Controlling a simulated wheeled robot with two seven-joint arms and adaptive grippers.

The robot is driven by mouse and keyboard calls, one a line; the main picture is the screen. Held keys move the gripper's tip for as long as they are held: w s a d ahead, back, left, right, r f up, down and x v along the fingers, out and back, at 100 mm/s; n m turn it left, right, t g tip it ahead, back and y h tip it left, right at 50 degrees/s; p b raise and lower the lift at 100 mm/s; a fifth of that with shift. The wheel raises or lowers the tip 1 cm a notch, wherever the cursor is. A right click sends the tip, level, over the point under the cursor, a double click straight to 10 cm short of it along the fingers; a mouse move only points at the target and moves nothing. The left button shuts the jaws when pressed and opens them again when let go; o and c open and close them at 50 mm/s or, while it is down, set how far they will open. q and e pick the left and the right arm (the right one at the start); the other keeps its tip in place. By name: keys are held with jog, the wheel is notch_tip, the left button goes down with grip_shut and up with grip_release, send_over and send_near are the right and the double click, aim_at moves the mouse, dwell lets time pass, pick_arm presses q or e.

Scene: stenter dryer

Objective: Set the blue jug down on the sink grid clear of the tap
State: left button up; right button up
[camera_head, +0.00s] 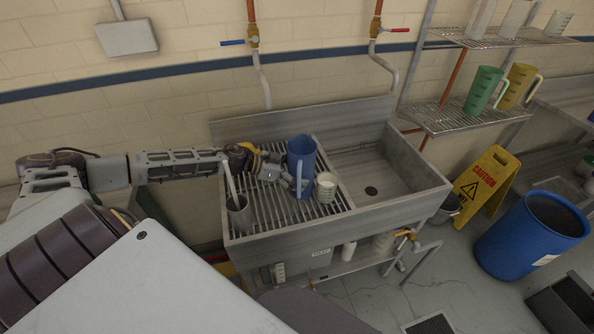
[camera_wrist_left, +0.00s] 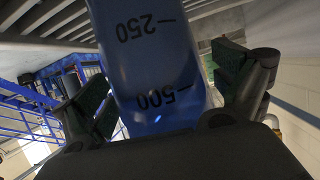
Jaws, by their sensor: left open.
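The blue jug (camera_head: 301,168) stands upright on the slatted sink grid (camera_head: 262,218), near its right side by the basin. In the left wrist view the jug (camera_wrist_left: 155,65) shows 250 and 500 markings. My left gripper (camera_head: 283,178) is at the jug's left side, open, with its fingers (camera_wrist_left: 165,88) on either side of the jug. A gap shows between the right-hand finger and the jug; contact at the other finger is unclear. The blue-handled tap (camera_head: 254,42) is on the wall behind, its spout (camera_head: 265,90) above the grid's back edge. My right gripper is out of view.
A white beaker (camera_head: 326,188) stands close to the jug's right. A grey cup (camera_head: 239,214) with a stick is at the grid's left front, below my arm. The basin (camera_head: 385,175) is empty. A red-handled tap (camera_head: 376,30) and shelves (camera_head: 450,118) with jugs are behind.

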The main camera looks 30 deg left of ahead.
pick_arm(q)
jog(key=shift+s+a+r, duration=0.15)
jog(key=shift+v, duration=0.95)
jog(key=p+v, duration=0.7)
jog(key=shift+s, duration=0.2)
dwell(0.8)
jog(key=shift+s+a+r+p, duration=0.2)
jog(key=shift+a+r+p, duration=0.05)
jog(key=shift+a+p, duration=0.05)
